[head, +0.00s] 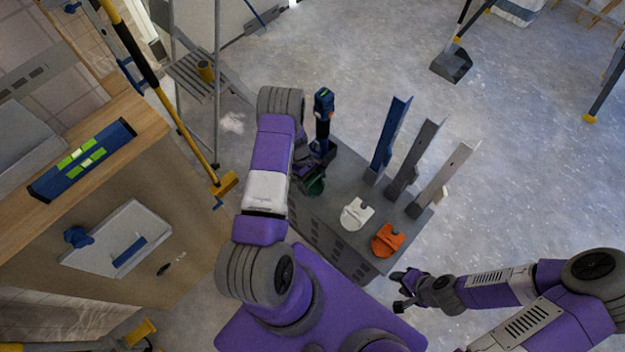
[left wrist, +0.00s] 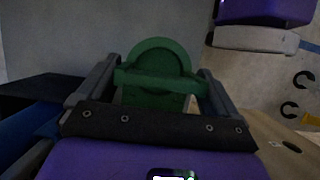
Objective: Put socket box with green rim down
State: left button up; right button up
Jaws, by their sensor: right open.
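The socket box with green rim (head: 315,187) is at the far left end of the grey slotted case top, partly hidden by my left gripper (head: 306,168). In the left wrist view the green round-topped piece (left wrist: 160,62) sits between the two fingers (left wrist: 156,88), which close on its sides. I cannot tell whether it touches the surface beneath. My right gripper (head: 405,289) is open and empty, to the right of the case's near corner.
A white socket piece (head: 357,215) and an orange one (head: 388,240) stand on the grey case (head: 345,243). Blue, dark grey (head: 414,160) and light grey upright channels stand behind them. A blue upright tool (head: 322,118) is close behind my left gripper. A wooden counter (head: 110,118) with a level is at left.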

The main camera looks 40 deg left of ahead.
pick_arm(q)
jog(key=shift+o, duration=0.3)
jog(key=shift+r, duration=0.2)
jog(key=p+v, duration=0.2)
jog(key=v, duration=1)
jog(key=s+d+m, duration=0.4)
jog(key=d, duration=0.5)
jog(key=s+d+f+m, duration=0.1)
jog(key=s+d+m, duration=0.4)
jog(key=d, duration=0.4)
jog(key=s+d+m+t, duration=0.1)
jog(key=s+d+m, duration=0.3)
jog(key=d, duration=0.6)
jog(key=shift+s+f+m, duration=0.3)
jog(key=shift+s+m, duration=0.1)
jog(key=shift+m, duration=0.3)
